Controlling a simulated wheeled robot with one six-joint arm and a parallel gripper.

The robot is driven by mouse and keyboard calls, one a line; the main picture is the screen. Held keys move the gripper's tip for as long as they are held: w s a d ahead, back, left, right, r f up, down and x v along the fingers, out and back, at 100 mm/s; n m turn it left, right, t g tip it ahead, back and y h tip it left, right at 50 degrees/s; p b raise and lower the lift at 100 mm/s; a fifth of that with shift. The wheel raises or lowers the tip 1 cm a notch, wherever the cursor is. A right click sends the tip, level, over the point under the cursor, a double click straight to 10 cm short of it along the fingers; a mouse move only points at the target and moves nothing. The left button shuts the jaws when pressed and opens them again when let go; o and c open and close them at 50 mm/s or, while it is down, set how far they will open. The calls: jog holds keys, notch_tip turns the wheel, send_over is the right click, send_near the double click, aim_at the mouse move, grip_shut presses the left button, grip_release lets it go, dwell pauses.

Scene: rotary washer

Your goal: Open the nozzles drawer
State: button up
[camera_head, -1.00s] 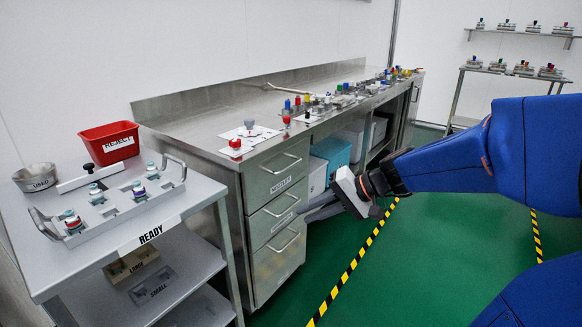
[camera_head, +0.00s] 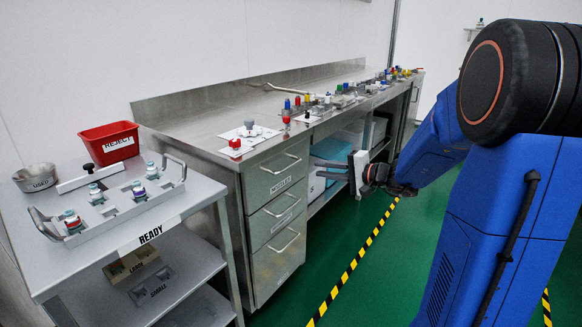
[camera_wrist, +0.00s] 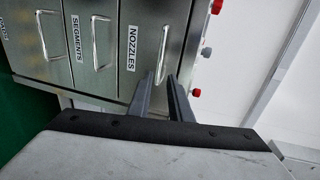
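The nozzles drawer (camera_head: 268,178) is the top of three steel drawers and looks closed. Its bar handle (camera_head: 281,164) is above the label. In the wrist view the nozzles drawer (camera_wrist: 145,45) is turned sideways, with its handle (camera_wrist: 163,55) straight ahead of my gripper. My gripper (camera_head: 322,168) is to the right of the drawers in the head view, level with the top drawer. In the wrist view my gripper (camera_wrist: 161,76) has two dark fingers apart with nothing held. The handle's near end lines up between the fingertips; whether it is between them in depth I cannot tell.
The segments drawer (camera_wrist: 90,35) is beside the nozzles drawer in the wrist view, below it in reality. Small parts, including a red-knobbed one (camera_head: 235,145), stand on the countertop (camera_head: 215,122). A ready cart (camera_head: 190,205) stands left. Green floor ahead is clear.

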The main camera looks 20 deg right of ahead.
aim_at(291, 166)
jog(key=x, duration=1.4)
jog(key=shift+r, duration=0.1)
jog(key=shift+s, duration=0.1)
grip_shut()
